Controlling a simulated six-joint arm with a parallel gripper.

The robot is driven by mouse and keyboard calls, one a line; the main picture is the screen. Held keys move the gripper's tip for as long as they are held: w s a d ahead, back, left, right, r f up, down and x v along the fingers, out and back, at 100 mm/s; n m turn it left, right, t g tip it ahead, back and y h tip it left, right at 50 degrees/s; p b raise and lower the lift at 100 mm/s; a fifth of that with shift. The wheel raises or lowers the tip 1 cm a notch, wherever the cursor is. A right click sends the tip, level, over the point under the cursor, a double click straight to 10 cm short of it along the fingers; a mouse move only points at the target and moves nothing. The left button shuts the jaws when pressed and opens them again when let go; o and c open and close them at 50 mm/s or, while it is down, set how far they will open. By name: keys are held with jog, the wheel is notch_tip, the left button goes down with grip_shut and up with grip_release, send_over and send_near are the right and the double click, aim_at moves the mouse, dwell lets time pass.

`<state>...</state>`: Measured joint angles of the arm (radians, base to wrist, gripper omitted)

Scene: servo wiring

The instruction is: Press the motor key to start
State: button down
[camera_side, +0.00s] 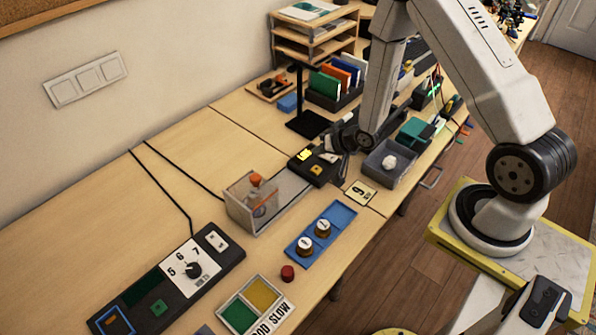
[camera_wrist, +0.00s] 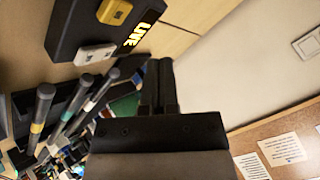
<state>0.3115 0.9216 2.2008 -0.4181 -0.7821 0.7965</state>
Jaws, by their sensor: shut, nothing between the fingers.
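A black box (camera_side: 312,172) sits on the bench with a lit yellow display, a yellow key (camera_side: 317,170) and a white key (camera_side: 328,157). In the wrist view the box (camera_wrist: 85,25) is at the upper left, with its display reading "LIVE", a tan-yellow key (camera_wrist: 115,11) and a white key (camera_wrist: 95,53). Which key is the motor key I cannot tell. My gripper (camera_side: 334,146) is beside the box at its far right in the side view. Its fingers (camera_wrist: 160,70) are shut and empty, apart from both keys in the wrist view.
A clear case (camera_side: 250,205) with an orange knob stands left of the box. A grey bin (camera_side: 385,165) is close on the right, and a black stand (camera_side: 305,120) behind. A dial panel (camera_side: 170,285) and blue tray (camera_side: 320,238) lie in front.

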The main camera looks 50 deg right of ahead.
aim_at(319, 171)
jog(key=shift+f, duration=2.05)
